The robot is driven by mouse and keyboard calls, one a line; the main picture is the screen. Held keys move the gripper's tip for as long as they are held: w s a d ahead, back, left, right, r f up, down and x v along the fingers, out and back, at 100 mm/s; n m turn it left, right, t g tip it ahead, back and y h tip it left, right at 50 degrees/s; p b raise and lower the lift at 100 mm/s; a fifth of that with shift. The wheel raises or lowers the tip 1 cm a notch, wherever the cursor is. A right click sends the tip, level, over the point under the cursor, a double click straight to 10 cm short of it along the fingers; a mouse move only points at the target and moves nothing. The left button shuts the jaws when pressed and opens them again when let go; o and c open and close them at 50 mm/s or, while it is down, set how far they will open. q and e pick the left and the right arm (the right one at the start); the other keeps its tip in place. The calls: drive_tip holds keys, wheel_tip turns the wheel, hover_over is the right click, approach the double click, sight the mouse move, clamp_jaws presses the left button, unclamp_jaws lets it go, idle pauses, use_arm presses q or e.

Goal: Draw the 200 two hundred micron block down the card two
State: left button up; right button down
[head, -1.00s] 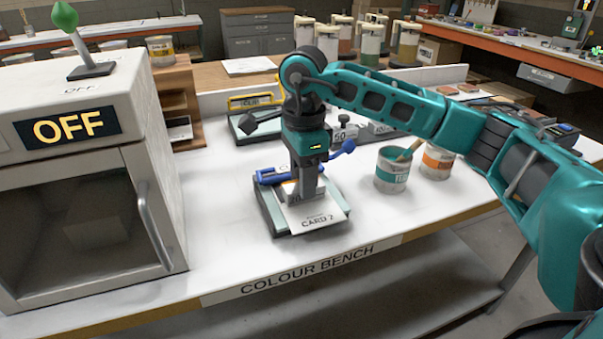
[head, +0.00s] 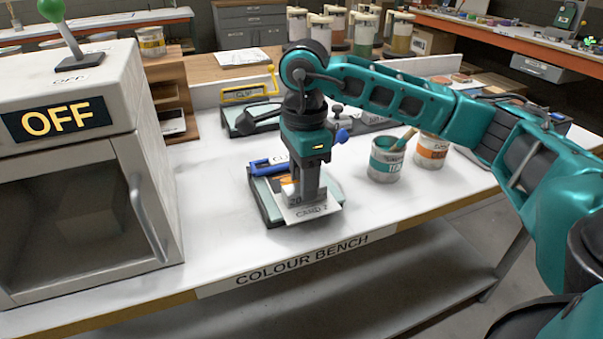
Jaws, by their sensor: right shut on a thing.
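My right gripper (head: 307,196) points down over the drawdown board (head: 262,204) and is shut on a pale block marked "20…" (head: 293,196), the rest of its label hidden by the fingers. The block stands on card two (head: 314,212), whose label shows at the near end. A patch of orange colour (head: 287,181) shows on the card behind the block. A blue clip bar (head: 269,165) lies across the far end of the board. My left gripper is out of view.
A teal-labelled can with a stick (head: 385,163) and an orange-labelled can (head: 432,150) stand to the right. A second board with a yellow clip (head: 247,93) is behind. The oven marked OFF (head: 85,190) is at left. Bench between oven and board is clear.

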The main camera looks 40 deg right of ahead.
sight(312, 212)
drive_tip(key=shift+s, duration=0.35)
drive_tip(key=shift+s+a, duration=0.1)
drive_tip(key=shift+s+a+r, duration=0.1)
drive_tip(key=shift+s+a, duration=0.05)
drive_tip(key=shift+s, duration=0.45)
drive_tip(key=shift+s, duration=0.15)
drive_tip(key=shift+s+a+b, duration=0.15)
drive_tip(key=shift+s+b, duration=0.15)
drive_tip(key=shift+s, duration=0.25)
